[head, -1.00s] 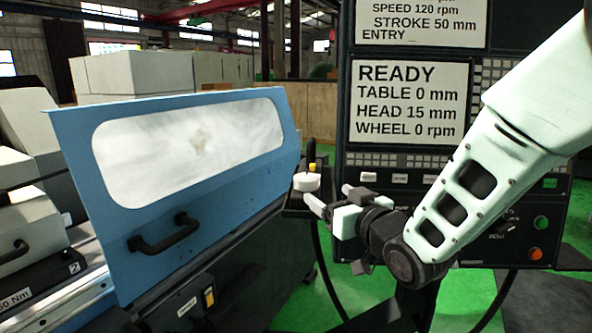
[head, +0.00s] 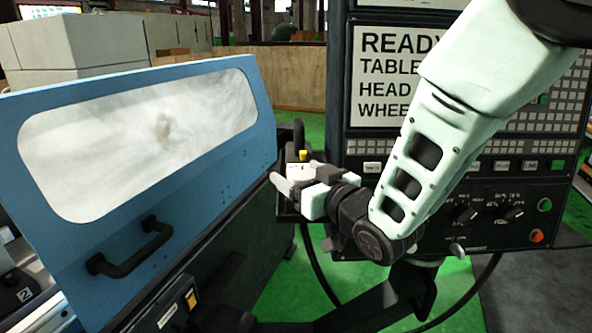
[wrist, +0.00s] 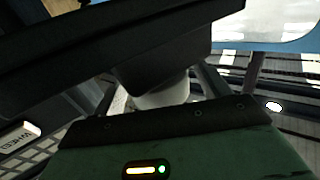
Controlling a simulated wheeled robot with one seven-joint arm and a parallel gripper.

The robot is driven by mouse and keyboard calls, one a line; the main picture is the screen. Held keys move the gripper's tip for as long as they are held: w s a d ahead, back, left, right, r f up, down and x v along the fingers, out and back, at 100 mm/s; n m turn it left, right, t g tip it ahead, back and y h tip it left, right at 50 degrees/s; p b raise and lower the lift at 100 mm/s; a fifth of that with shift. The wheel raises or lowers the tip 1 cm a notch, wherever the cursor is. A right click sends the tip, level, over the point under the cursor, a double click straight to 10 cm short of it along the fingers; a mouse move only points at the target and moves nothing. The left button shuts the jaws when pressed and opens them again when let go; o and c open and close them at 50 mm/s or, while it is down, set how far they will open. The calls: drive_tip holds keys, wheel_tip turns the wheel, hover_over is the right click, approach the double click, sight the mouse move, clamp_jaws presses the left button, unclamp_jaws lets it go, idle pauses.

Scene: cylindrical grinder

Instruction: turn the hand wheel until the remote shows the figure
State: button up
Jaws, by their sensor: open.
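The hand wheel, a small white round knob (head: 298,170), sits on a dark box (head: 287,217) beside the blue machine. It is partly hidden behind my gripper (head: 291,180) in the head view. My gripper is open with its pale fingers reaching left at the knob. In the wrist view a white rounded part (wrist: 165,95), seemingly the knob, shows between the two fingers; I cannot tell whether they touch it. The screen (head: 385,78) on the dark control cabinet is partly covered by my arm; only READY, TABLE, HEAD and WHEE can be read. I cannot make out a figure on the remote.
A blue machine guard (head: 235,185) with a window and black handle (head: 130,250) stands close on the left. A yellow button (head: 303,155) rises beside the knob. The control cabinet (head: 340,150) is behind my arm. Black cables hang below; green floor lies open there.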

drive_tip(key=c, duration=1)
drive_tip(key=shift+m+h+b, duration=0.3)
drive_tip(key=shift+h+b, duration=0.1)
drive_tip(key=shift+b, duration=0.1)
drive_tip(key=m+t+h+b, duration=0.2)
drive_tip(key=h, duration=0.2)
drive_tip(key=shift+f+m, duration=0.1)
drive_tip(key=shift+m, duration=0.3)
drive_tip(key=m+t+h, duration=0.1)
drive_tip(key=m+h, duration=0.2)
drive_tip(key=h, duration=0.2)
drive_tip(key=shift+m, duration=0.3)
drive_tip(key=m+h, duration=0.2)
drive_tip(key=h, duration=0.2)
drive_tip(key=m+g+h+p, duration=0.1)
drive_tip(key=m+h, duration=0.2)
drive_tip(key=h, duration=0.1)
drive_tip(key=shift+d+h, duration=0.2)
drive_tip(key=shift+h, duration=0.1)
drive_tip(key=m+g+h, duration=0.5)
drive_tip(key=h, duration=0.1)
drive_tip(key=shift+d+m+g+h, duration=0.15)
drive_tip(key=shift+m+g+h, duration=0.15)
drive_tip(key=shift+m+g, duration=0.1)
drive_tip(key=shift+r, duration=0.2)
